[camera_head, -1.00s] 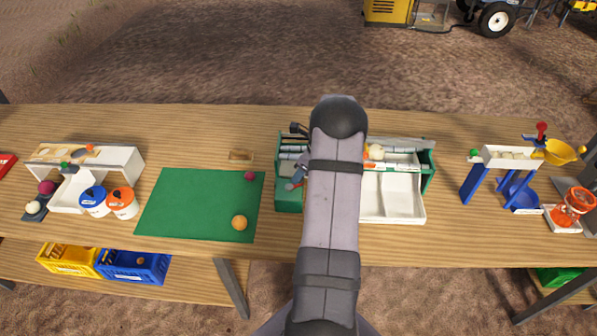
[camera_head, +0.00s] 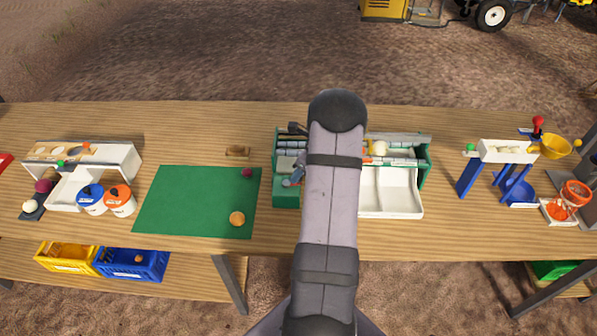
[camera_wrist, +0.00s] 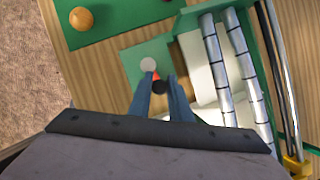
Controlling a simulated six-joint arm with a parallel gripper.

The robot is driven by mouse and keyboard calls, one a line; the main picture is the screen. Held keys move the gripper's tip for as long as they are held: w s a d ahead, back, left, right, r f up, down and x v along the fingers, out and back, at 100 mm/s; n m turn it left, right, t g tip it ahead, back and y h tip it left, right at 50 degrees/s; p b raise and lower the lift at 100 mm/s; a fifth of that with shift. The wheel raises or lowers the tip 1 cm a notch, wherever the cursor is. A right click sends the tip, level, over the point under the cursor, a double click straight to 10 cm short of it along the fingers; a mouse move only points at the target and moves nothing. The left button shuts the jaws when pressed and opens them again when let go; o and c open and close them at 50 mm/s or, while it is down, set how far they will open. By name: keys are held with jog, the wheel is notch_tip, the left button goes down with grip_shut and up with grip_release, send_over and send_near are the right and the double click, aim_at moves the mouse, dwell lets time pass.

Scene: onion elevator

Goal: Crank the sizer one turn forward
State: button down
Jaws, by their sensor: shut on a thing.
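The sizer (camera_head: 286,195) is a green-framed machine with grey rollers and white trays, on the table behind my arm. My gripper (camera_head: 293,180) is at its left end, pointing down; my arm hides the sizer's middle. In the wrist view the rollers (camera_wrist: 228,80) run along the right side. There the two blue-grey fingers of my gripper (camera_wrist: 160,92) close around the crank's dark knob (camera_wrist: 160,87). A bit of red (camera_wrist: 155,75) and a pale round hub (camera_wrist: 148,64) show just beyond it, over a green plate (camera_wrist: 138,52).
A green mat (camera_head: 195,200) with an orange ball (camera_head: 237,219) and a small dark red ball (camera_head: 247,172) lies left of the sizer. A white chute on blue legs (camera_head: 509,151) stands far right.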

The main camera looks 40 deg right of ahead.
jog(key=shift+s+a, duration=0.1)
jog(key=shift+a, duration=0.3)
jog(key=shift+s+a, duration=0.3)
jog(key=shift+a, duration=0.05)
jog(key=shift+r, duration=0.1)
dwell(0.3)
